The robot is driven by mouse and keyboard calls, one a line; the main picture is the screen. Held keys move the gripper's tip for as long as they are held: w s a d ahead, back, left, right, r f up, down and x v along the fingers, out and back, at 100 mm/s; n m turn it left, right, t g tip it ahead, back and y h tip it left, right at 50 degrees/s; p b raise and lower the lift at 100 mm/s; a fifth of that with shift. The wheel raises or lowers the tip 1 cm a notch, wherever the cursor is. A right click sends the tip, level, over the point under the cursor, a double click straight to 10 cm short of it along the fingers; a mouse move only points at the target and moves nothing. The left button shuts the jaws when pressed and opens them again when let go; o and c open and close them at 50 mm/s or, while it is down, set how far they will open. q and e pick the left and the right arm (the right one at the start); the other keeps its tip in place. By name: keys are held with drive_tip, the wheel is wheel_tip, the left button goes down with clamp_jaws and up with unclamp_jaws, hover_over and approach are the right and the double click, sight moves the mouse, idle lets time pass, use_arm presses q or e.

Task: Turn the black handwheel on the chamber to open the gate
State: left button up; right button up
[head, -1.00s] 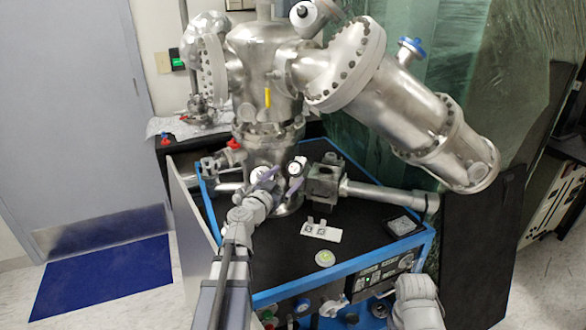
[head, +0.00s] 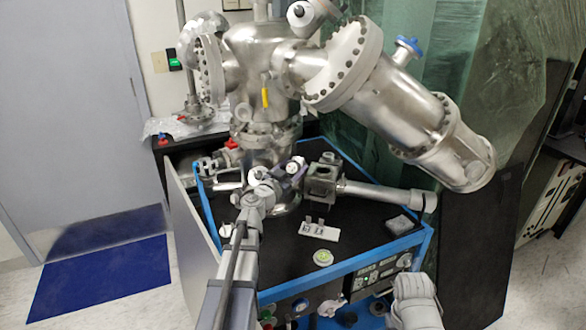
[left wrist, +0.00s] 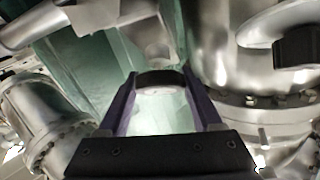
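The steel chamber (head: 262,105) stands on the black top of a cart. My left gripper (head: 278,172) reaches to the fittings low on the chamber's front in the head view. In the left wrist view, my left gripper's purple fingers (left wrist: 160,82) are apart. A dark curved band (left wrist: 160,76) with a pale face below it lies between their tips; it may be the black handwheel. I cannot tell whether the fingers touch it. In the head view the handwheel is not clearly seen behind my gripper. My right arm shows at the lower right, its gripper out of view.
A large flanged steel cylinder (head: 395,105) slopes down to the right from the chamber. A horizontal tube (head: 385,193) runs to the right above the cart.

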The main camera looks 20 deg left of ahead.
use_arm(q)
drive_tip(key=c, duration=0.8)
drive_tip(key=shift+n+y, duration=0.3)
drive_tip(key=shift+n, duration=0.1)
